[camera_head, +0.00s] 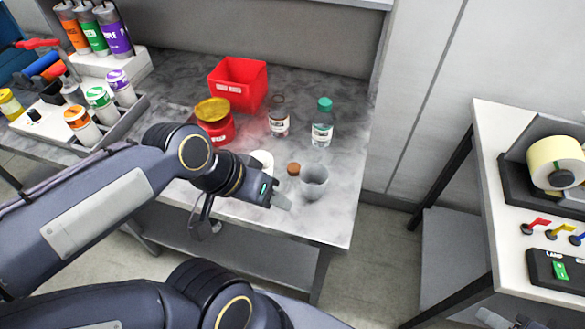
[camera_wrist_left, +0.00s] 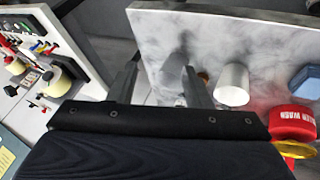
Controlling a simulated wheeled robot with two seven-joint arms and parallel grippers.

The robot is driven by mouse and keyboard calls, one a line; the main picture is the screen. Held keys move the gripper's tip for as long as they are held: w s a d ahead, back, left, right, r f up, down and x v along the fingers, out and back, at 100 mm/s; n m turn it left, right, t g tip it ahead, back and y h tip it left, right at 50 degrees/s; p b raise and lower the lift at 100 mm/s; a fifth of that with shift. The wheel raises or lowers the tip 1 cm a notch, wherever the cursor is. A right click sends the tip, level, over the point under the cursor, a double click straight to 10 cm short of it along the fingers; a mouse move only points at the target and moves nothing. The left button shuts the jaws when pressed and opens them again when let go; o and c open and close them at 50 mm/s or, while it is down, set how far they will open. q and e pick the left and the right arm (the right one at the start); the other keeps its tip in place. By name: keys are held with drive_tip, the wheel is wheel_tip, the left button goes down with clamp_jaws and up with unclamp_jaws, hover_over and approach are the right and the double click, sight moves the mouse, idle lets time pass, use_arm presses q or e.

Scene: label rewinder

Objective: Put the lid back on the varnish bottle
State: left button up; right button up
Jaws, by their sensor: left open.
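A small brown round cap (camera_head: 293,169), which looks like the lid, lies on the marble-topped bench near the grey cup. It also shows in the left wrist view (camera_wrist_left: 203,77), partly hidden by a finger. A clear bottle with a dark neck (camera_head: 279,118) stands upright farther back and looks like the varnish bottle; its label is too small to read. My left gripper (camera_head: 281,198) is open and empty, just in front of the cap and left of the grey cup. Its two spread fingers show in the left wrist view (camera_wrist_left: 160,88).
A grey cup (camera_head: 313,182) stands right of the cap. A white cylinder (camera_head: 262,160) is behind my gripper. A teal-capped bottle (camera_head: 322,123), red bin (camera_head: 238,84) and red can with yellow top (camera_head: 214,121) stand behind. The bench's right side is mostly clear.

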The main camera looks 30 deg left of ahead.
use_arm(q)
drive_tip(key=w+a+f+m+g+y+b, duration=0.1)
drive_tip(key=w+a+f+m+g, duration=0.1)
drive_tip(key=w, duration=0.3)
drive_tip(key=w+a+f+m+g+b, duration=0.1)
drive_tip(key=w+a+b, duration=0.1)
drive_tip(key=w, duration=0.3)
drive_tip(key=m+g+y+b, duration=0.2)
drive_tip(key=m, duration=0.2)
hover_over(294, 167)
drive_tip(key=f, duration=0.3)
drive_tip(key=s+f, duration=0.1)
drive_tip(key=shift+d+f, duration=0.25)
drive_tip(key=shift+d, duration=0.05)
drive_tip(key=shift+w+a+f+y, duration=0.15)
drive_tip(key=shift+w+f+y, duration=0.05)
drive_tip(key=shift+w+y, duration=0.2)
drive_tip(key=shift+f, duration=0.1)
wheel_tip(294, 167, down, 2)
drive_tip(key=shift+f, duration=0.2)
drive_tip(key=shift+w+a+f+p, duration=0.1)
drive_tip(key=shift+f+p, duration=0.15)
drive_tip(key=shift+f, duration=1.05)
drive_tip(key=shift+a+f+p, duration=0.1)
drive_tip(key=shift+f+p, duration=0.15)
drive_tip(key=shift+f, duration=1.05)
drive_tip(key=shift+c, duration=0.5)
